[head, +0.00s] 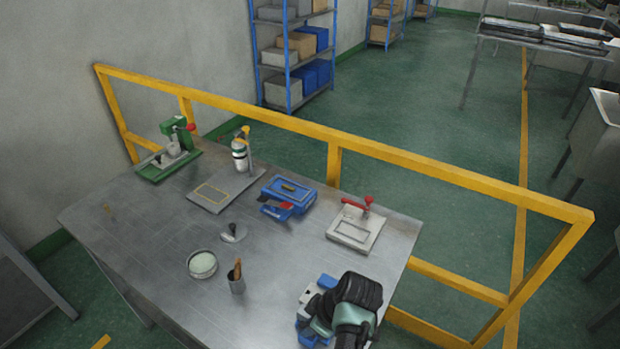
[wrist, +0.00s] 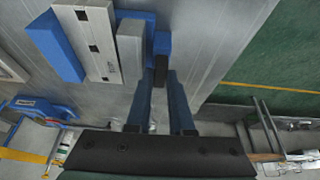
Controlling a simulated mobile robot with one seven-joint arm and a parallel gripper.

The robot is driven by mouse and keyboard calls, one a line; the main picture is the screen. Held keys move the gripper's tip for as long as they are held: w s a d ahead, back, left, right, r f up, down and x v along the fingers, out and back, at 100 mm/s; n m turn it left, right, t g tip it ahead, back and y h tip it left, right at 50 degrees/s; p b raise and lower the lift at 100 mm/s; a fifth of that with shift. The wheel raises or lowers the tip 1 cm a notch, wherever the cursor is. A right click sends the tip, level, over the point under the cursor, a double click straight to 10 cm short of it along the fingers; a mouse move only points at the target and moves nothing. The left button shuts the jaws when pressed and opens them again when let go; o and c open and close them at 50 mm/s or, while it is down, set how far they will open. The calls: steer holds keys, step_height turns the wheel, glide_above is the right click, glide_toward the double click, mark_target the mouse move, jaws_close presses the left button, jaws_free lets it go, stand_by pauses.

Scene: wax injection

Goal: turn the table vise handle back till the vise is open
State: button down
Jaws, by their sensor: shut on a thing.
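The table vise (head: 305,322) is blue and stands at the table's near right corner, partly hidden by my arm in the head view. In the wrist view the vise (wrist: 55,45) shows blue ends, a pale block with dark squares and a grey bar, with a narrow gap between block and bar. My gripper (wrist: 160,80) is at the vise's right end, its two dark blue fingers on either side of the vise handle (wrist: 160,66). It is shut on this dark handle, most of which the fingers hide. In the head view my wrist covers the handle.
On the metal table (head: 150,250) stand a white plate with a red clamp (head: 352,228), a blue device (head: 289,196), a green press (head: 170,155), a round dish (head: 202,264) and a tool cup (head: 237,280). A yellow rail (head: 335,160) runs along the far side.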

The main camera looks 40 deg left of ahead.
steer(key=c, duration=0.8)
jaws_free()
steer(key=shift+w+r, duration=0.1)
steer(key=shift+r, duration=0.05)
